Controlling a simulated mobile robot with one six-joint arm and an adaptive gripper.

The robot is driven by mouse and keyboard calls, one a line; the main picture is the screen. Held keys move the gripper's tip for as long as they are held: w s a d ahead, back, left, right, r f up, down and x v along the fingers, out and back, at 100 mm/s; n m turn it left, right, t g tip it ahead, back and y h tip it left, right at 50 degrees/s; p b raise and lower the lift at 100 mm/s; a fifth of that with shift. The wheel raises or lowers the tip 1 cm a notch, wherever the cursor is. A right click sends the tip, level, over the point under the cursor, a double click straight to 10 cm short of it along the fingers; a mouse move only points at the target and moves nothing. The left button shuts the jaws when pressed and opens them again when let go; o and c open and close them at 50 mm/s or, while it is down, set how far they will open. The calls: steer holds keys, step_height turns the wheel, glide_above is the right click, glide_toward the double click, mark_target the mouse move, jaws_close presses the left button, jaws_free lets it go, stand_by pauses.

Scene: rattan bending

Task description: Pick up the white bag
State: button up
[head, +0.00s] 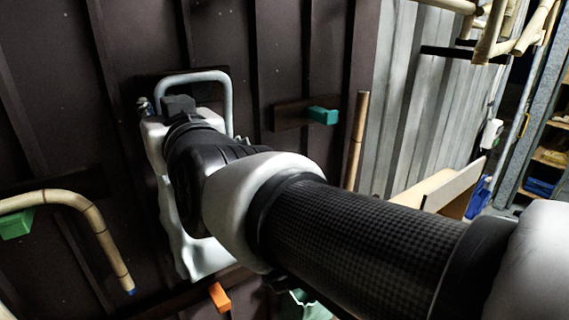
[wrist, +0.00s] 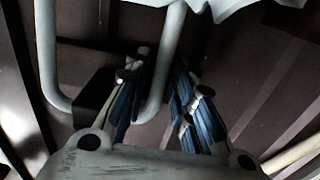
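The white bag (head: 205,255) hangs against the dark ribbed wall, largely hidden behind my arm in the head view. Its lower edge shows at the top of the wrist view (wrist: 225,6). A grey rounded tube loop (head: 229,103), which looks like the bag's handle, rises above it and passes around a black block. In the wrist view, one side of this loop (wrist: 170,50) runs between the fingers of my gripper (wrist: 162,65). The fingertips are close to the tube on both sides. Whether they press on it is not clear.
The black block (wrist: 95,95) sits inside the loop, left of my fingers. A teal peg (head: 322,116) and an upright cane (head: 356,140) are to the right. A bent rattan pole (head: 95,215) hangs at left. An orange peg (head: 220,297) is below.

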steer(key=shift+w+a, duration=0.25)
steer(key=shift+w, duration=0.05)
steer(key=shift+s+d, duration=0.15)
steer(key=shift+c, duration=0.2)
jaws_close()
